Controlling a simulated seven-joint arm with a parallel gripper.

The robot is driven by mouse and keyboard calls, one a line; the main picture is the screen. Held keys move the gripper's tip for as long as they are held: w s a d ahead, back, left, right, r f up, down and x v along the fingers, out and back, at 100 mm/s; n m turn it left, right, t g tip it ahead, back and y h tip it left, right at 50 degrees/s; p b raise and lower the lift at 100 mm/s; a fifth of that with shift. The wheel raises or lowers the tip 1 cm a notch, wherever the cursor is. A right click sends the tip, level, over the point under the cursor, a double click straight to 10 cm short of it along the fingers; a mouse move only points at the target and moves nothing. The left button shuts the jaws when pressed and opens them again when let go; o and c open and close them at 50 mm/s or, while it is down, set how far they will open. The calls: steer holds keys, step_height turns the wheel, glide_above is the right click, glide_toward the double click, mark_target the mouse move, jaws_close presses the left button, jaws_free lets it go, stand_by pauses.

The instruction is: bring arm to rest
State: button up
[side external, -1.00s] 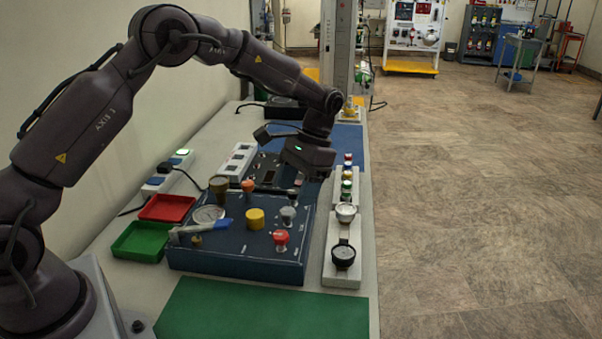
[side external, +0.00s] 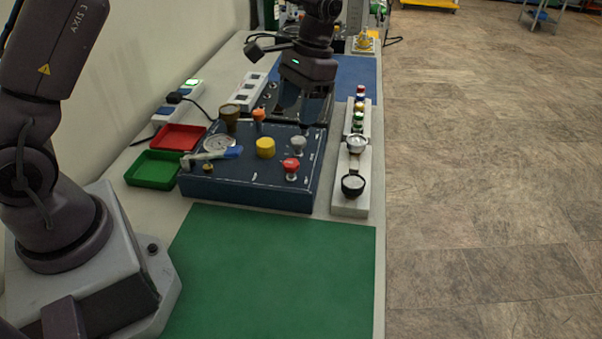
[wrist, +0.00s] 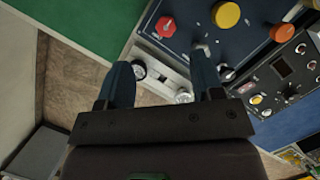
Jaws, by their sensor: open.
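My gripper (side external: 306,112) hangs pointing down over the far right part of the dark blue panel box (side external: 245,190) in the side view. In the wrist view my gripper (wrist: 163,72) has its two blue fingers well apart, with nothing between them. It is open and empty. The panel carries a yellow knob (side external: 265,147), a red knob (side external: 291,166), a grey knob (side external: 298,143) and an orange knob (side external: 259,114). The upper part of my arm is cut off by the top edge of the side view.
A green tray (side external: 154,172) and a red tray (side external: 180,137) sit left of the panel. The green mat (side external: 275,270) in front is bare. A white power strip (side external: 178,105) stands near the wall.

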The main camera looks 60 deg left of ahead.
steer(key=s+d+r+t, duration=0.1)
steer(key=s+r+t, duration=0.3)
steer(key=s+r, duration=0.3)
steer(key=s+d+r+t, duration=0.1)
steer(key=s+r+t, duration=0.3)
steer(key=s, duration=1)
step_height(320, 180, up, 3)
steer(key=shift+s+f+t, duration=0.1)
steer(key=shift+s+t, duration=0.25)
steer(key=shift+t, duration=0.05)
